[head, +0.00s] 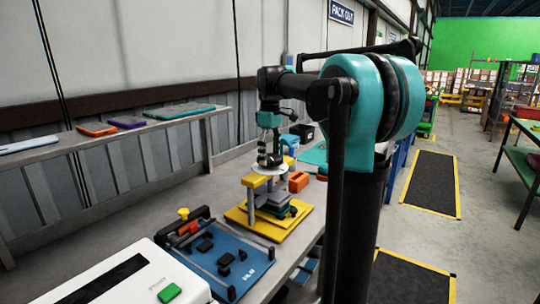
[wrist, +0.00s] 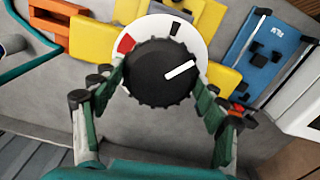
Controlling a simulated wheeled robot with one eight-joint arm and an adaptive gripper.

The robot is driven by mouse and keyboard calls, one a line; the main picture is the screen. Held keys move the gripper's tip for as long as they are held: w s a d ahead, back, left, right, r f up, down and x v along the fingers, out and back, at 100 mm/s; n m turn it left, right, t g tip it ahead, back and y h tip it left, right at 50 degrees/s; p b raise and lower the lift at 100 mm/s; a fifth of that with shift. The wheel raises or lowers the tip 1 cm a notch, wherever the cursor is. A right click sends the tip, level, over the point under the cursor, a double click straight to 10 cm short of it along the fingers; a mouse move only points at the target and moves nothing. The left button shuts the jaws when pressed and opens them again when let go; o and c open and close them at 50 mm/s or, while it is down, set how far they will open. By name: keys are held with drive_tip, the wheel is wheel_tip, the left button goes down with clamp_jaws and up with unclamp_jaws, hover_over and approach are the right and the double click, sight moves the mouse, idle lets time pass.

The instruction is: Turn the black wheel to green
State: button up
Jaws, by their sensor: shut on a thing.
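The black wheel (wrist: 158,75) is a ribbed round knob with a white pointer line (wrist: 181,71) aimed to the upper right in the wrist view. Behind it is a white dial disc (wrist: 192,42) with a red patch (wrist: 126,43) at upper left and a dark mark at the top. I see no green patch on the disc; part of it is hidden by the wheel and fingers. My gripper (wrist: 163,92) is shut on the wheel, one finger at each side. In the head view my gripper (head: 268,157) is above the disc (head: 271,170), and the wheel is hard to make out.
The dial stands on a yellow stand (head: 236,216) on the grey bench. An orange block (head: 298,181) stands close behind it. A blue board with black pieces (head: 232,262) and a white box (head: 125,280) lie nearer. A shelf (head: 100,137) runs along the wall at left.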

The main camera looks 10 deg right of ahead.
drive_tip(key=m, duration=0.5)
drive_tip(key=shift+m, duration=0.3)
drive_tip(key=m, duration=1)
drive_tip(key=shift+m, duration=0.4)
drive_tip(key=m, duration=0.5)
drive_tip(key=shift+m, duration=0.3)
drive_tip(key=m, duration=1)
drive_tip(key=shift+m, duration=0.4)
drive_tip(key=m, duration=0.5)
drive_tip(key=shift+m, duration=2.4)
